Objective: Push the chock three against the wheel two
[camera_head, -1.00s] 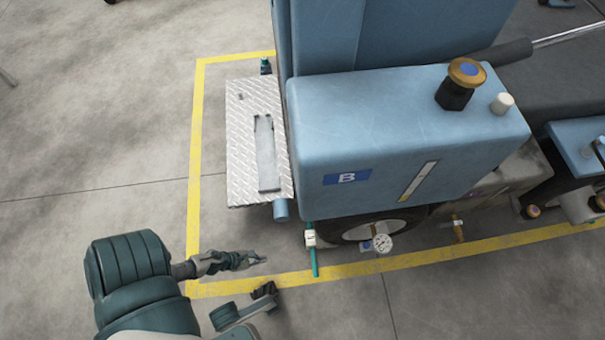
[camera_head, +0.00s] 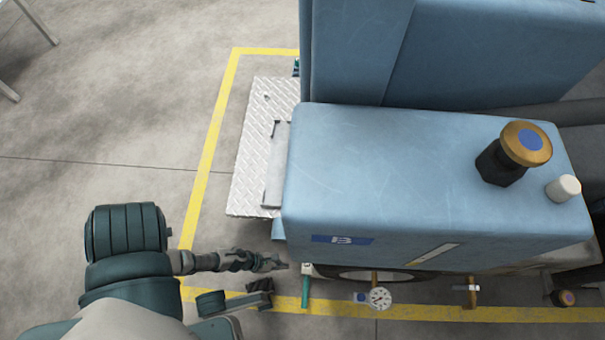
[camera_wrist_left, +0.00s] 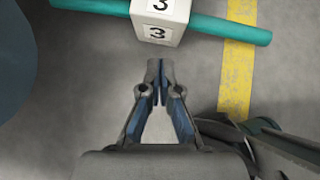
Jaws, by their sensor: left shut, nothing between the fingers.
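Chock three is a white block (camera_head: 307,268) marked "3" with a teal bar (camera_head: 305,292) through it, on the floor by the blue machine's front left corner. In the left wrist view the block (camera_wrist_left: 160,22) is just ahead of the fingertips, with a small gap. My left gripper (camera_head: 284,264) is shut and empty, low and left of the block. Its fingertips also show in the left wrist view (camera_wrist_left: 161,68). A wheel (camera_head: 372,276) lies right of the chock, mostly hidden under the machine; I cannot read a number on it.
The blue machine body (camera_head: 420,180) overhangs the wheel. A tread plate step (camera_head: 255,150) juts out at left. A gauge (camera_head: 379,298) and a brass valve (camera_head: 471,292) stick out in front. A yellow floor line (camera_head: 420,312) runs along the front.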

